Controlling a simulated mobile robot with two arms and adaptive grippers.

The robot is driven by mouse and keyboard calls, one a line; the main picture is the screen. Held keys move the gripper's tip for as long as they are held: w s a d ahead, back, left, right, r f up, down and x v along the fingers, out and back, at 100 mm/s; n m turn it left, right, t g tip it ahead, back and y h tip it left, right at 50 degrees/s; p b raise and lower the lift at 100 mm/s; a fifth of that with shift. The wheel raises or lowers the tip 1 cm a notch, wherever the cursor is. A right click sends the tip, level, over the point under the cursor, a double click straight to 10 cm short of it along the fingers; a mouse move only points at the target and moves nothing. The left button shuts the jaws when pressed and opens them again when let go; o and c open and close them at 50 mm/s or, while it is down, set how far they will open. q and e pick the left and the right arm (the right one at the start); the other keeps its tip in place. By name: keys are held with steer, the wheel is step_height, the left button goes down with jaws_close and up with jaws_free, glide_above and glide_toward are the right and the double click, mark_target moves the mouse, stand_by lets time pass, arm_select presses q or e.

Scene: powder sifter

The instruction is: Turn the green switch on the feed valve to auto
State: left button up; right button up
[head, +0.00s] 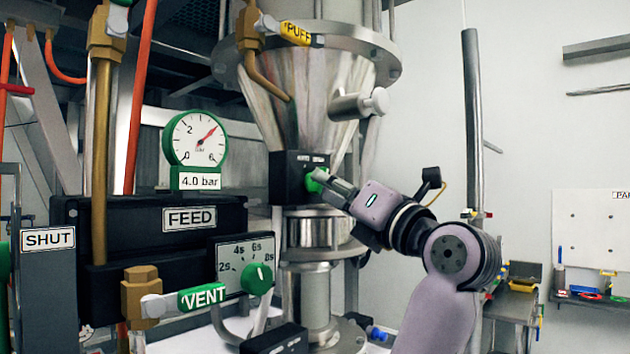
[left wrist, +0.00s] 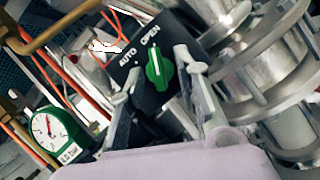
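The feed valve's black switch box (head: 290,178) is at the centre of the head view, below the cone. Its green switch (left wrist: 159,70) shows clearly in the left wrist view. The labels AUTO and OPEN are above it, and its white line points roughly towards OPEN. In the head view the green switch (head: 313,184) is partly hidden by my fingers. My left gripper (head: 324,180) is open, and in the left wrist view its fingers stand on either side of the switch. I cannot tell whether they touch it. My right gripper is not in view.
A pressure gauge (head: 195,139) reading 4.0 bar stands left, above the black FEED box (head: 150,218). A green timer knob (head: 257,279) and a VENT lever (head: 201,297) are lower left. A grey knob (head: 375,102) juts out above my gripper. A vertical pole (head: 472,120) stands right.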

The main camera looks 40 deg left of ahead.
arm_select(q)
steer(key=shift+a+r, duration=0.3)
steer(key=shift+a, duration=0.15)
steer(key=shift+d, duration=0.1)
steer(key=shift+c, duration=0.5)
steer(key=shift+w, duration=0.15)
steer(key=c, duration=0.5)
jaws_close()
